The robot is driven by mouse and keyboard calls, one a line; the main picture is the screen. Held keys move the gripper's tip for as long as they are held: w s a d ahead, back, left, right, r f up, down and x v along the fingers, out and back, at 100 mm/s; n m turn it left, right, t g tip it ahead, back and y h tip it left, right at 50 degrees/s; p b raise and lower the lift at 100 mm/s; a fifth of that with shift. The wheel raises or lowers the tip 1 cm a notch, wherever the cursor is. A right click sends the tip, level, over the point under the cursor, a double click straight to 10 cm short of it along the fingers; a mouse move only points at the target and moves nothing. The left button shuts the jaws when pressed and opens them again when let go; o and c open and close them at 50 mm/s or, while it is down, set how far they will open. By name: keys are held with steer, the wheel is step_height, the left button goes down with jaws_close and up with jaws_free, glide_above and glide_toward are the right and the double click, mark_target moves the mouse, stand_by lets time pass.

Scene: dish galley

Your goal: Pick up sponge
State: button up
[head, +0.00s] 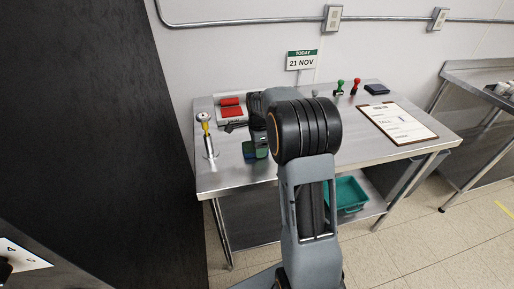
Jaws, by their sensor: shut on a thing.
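My arm reaches over the metal table in the head view, and its thick wrist hides part of the tabletop. My gripper (256,149) points down over the left front part of the table. It is shut on a small dark green and blue block (249,153), which looks like the sponge. The arm hides part of the block. I cannot tell whether it touches the tabletop.
The metal table (210,178) carries red blocks (231,112) on a light tray, a yellow-and-steel upright tool (208,138), two stamps (355,87), a dark pad (377,89) and a clipboard (397,123). A teal bin (350,194) sits below. A dark panel (90,120) stands left.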

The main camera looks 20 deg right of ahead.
steer(key=shift+r, duration=0.15)
steer(key=shift+r, duration=0.2)
steer(key=r, duration=0.3)
steer(key=shift+s+a+r, duration=0.15)
steer(key=shift+s, duration=0.05)
steer(key=s+a+r, duration=0.7)
steer(key=s+r, duration=0.2)
steer(key=s, duration=0.2)
steer(key=shift+s+b, duration=0.25)
steer(key=shift+b, duration=0.2)
steer(key=shift+a, duration=0.1)
